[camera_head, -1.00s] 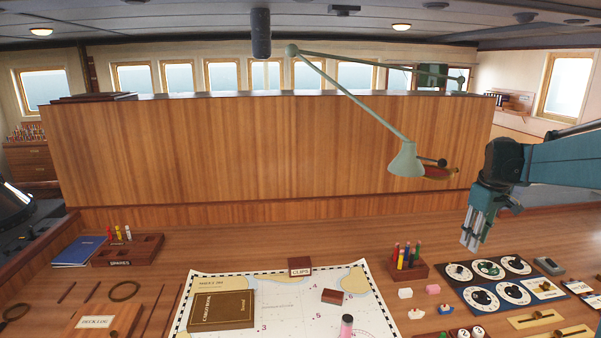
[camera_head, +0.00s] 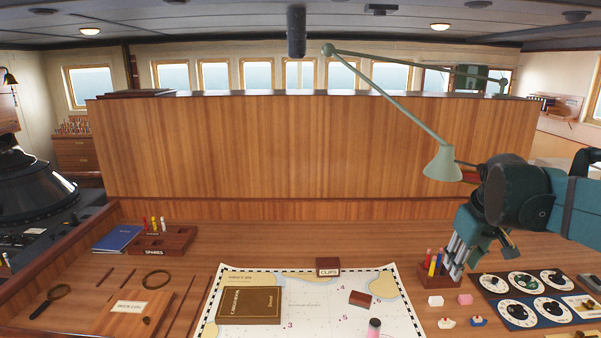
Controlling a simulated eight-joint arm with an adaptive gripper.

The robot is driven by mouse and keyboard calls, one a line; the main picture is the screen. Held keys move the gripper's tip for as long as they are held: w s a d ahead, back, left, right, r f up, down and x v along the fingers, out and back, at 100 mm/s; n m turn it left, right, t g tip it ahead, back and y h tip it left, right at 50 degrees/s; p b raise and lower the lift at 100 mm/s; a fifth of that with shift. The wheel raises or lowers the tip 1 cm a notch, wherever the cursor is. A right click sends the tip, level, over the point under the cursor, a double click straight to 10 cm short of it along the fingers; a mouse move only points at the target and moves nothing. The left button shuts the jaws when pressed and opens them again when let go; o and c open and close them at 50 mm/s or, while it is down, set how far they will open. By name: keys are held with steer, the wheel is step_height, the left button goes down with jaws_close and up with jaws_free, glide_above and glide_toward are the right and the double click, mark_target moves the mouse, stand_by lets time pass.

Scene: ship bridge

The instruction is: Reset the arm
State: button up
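My gripper (camera_head: 457,262) hangs at the right of the view, fingers pointing down, above the desk. Its fingers overlap a wooden pen holder (camera_head: 438,279) with coloured pens in the picture. I cannot tell whether they touch it. The fingers look close together, and nothing shows held between them, but their opening is not clear from here. My teal arm enters from the right edge.
A chart (camera_head: 305,310) lies on the desk with a brown book (camera_head: 248,305), a CLIPS box (camera_head: 328,266) and a pink-and-dark cylinder (camera_head: 374,328). Dial panels (camera_head: 524,311) are at right. A green lamp (camera_head: 441,164) hangs near my arm. The back middle desk is clear.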

steer(key=s+a+f+t, duration=0.1)
steer(key=s+a+f, duration=0.2)
steer(key=s+a, duration=0.3)
steer(key=s+a+f+m+t, duration=0.1)
steer(key=s+a+f, duration=0.2)
steer(key=s+a, duration=0.3)
steer(key=s+a+f+t+y, duration=0.1)
steer(key=s+a+f, duration=0.2)
steer(key=s+a, duration=0.4)
steer(key=shift+a+f+m, duration=0.15)
steer(key=shift+a+m, duration=0.15)
steer(key=shift+m, duration=0.1)
stand_by(2.7)
